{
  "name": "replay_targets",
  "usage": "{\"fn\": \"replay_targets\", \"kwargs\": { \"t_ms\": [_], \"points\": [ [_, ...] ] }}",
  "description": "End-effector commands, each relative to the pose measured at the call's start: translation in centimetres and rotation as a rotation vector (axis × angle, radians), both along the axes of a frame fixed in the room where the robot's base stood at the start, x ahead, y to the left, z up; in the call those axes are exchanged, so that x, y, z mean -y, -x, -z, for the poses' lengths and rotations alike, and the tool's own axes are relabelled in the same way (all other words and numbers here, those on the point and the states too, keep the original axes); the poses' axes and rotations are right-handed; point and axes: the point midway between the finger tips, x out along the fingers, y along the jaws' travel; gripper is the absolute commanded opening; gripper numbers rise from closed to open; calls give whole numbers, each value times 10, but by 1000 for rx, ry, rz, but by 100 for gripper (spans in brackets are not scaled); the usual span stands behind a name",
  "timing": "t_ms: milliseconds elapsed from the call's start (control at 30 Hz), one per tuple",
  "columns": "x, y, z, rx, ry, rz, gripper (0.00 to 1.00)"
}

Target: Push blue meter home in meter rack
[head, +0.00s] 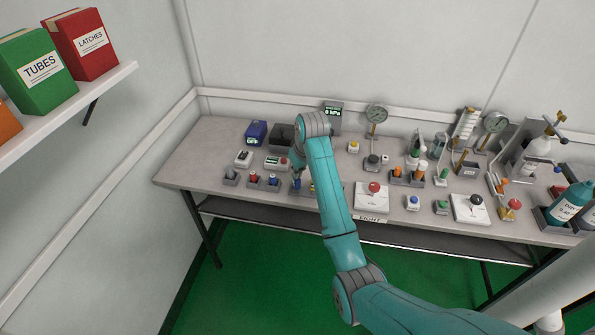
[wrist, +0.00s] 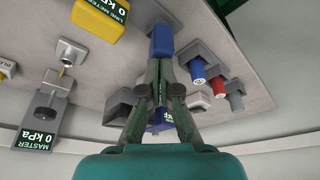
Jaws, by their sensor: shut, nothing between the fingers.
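The blue thing with a display, which I take as the blue meter (head: 256,131), stands at the back left of the bench. In the wrist view it shows partly behind my fingers (wrist: 160,128), its display mostly covered. A dark open box (head: 283,138), perhaps part of the meter rack, stands beside it; I cannot tell how deep the meter sits. My gripper (head: 297,177) is shut and empty, low over the front row. In the wrist view its tips (wrist: 160,64) are beside or over a smaller blue block (wrist: 162,40) in a grey holder; contact is unclear.
A yellow line meter (wrist: 98,18) is close to my fingers. Red and blue pieces (wrist: 198,70) stand in holders on the other side.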

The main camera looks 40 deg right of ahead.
Motion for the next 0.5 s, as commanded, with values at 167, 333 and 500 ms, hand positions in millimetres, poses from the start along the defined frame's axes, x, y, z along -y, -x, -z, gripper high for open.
{"fn": "replay_targets", "kwargs": {
  "t_ms": [167, 333, 500],
  "points": [
    [0, 0, 4, -1, 0, 0, 0],
    [0, 0, 4, -2, -1, 0, 0],
    [0, 1, 4, -3, -1, 0, 0]
  ]
}}
